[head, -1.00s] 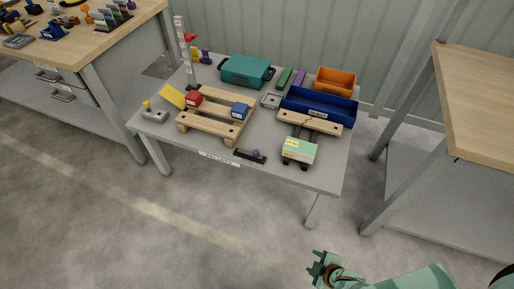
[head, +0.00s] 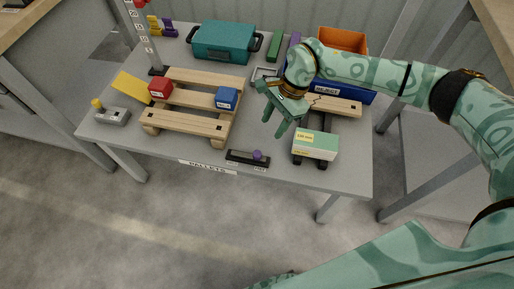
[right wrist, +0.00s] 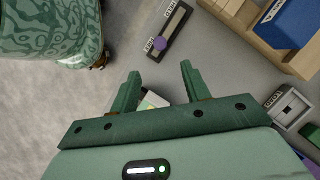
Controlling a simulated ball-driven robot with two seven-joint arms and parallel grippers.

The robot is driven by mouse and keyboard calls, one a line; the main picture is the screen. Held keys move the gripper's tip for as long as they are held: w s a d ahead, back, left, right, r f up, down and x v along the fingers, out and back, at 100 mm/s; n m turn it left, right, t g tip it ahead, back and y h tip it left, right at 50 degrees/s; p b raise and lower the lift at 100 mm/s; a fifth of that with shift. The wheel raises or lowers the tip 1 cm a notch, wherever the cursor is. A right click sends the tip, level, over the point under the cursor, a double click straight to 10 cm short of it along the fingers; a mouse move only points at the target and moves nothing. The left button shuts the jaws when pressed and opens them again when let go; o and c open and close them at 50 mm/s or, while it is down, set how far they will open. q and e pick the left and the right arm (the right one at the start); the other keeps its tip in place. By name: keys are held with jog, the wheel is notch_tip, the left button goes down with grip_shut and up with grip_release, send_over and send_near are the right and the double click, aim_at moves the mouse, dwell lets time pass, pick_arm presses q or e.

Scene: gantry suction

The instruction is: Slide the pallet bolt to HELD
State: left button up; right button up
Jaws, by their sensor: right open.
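The pallet bolt (head: 240,157) is a dark narrow slide near the table's front edge, with a purple knob (head: 257,155) toward its right end in the head view. In the right wrist view the bolt (right wrist: 179,22) lies at the top centre, with the knob (right wrist: 159,44) near its lower end. My right gripper (head: 275,121) is open and empty, above the table behind and right of the bolt. Its fingers (right wrist: 160,72) point toward the knob without touching it. My left gripper is not in view.
A wooden pallet (head: 190,122) with a red block (head: 160,87) and a blue block (head: 227,98) stands left of the bolt. A green-and-white box (head: 315,146) stands to its right. A teal case (head: 222,42) and blue bin (head: 357,82) are behind.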

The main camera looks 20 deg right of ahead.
aim_at(258, 153)
jog(key=b+x, duration=0.4)
jog(key=x, duration=0.7)
jog(key=shift+a+f, duration=0.1)
jog(key=shift+f, duration=0.25)
jog(key=shift+a+f, duration=0.1)
jog(key=shift+f, duration=0.15)
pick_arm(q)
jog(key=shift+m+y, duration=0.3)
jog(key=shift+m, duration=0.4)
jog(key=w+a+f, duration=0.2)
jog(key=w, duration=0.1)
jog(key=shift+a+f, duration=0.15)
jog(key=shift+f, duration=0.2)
